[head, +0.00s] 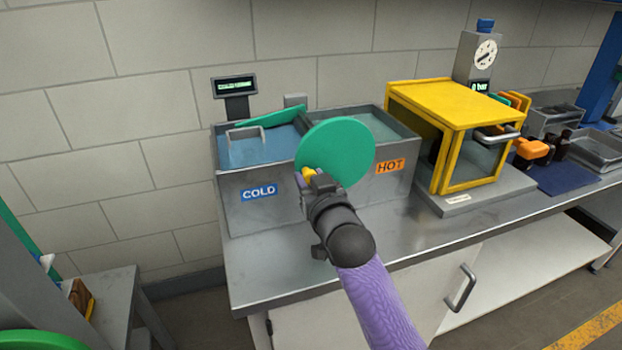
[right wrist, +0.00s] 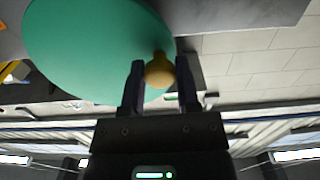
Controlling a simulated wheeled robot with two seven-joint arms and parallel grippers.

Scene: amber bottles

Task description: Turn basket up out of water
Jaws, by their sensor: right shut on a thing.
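A grey twin bath stands on the bench in the head view, its left tank marked COLD (head: 258,192) and its right tank marked HOT (head: 389,166). A green round disc (head: 340,145) stands upright at the front between the tanks, with a yellow knob (head: 307,174) near its lower left edge. My right gripper (head: 313,180) is shut on that knob; the right wrist view shows the knob (right wrist: 159,70) between the fingers, against the disc (right wrist: 90,50). A grey bent handle (head: 247,131) shows above the cold tank. The basket itself cannot be made out. My left gripper is not in view.
A yellow-framed glass case (head: 450,92) stands right of the bath. Beyond it are a dial gauge (head: 485,52), an orange object (head: 531,149) and grey trays (head: 600,146). A small display (head: 235,86) stands behind the cold tank. The bench front (head: 290,265) is bare.

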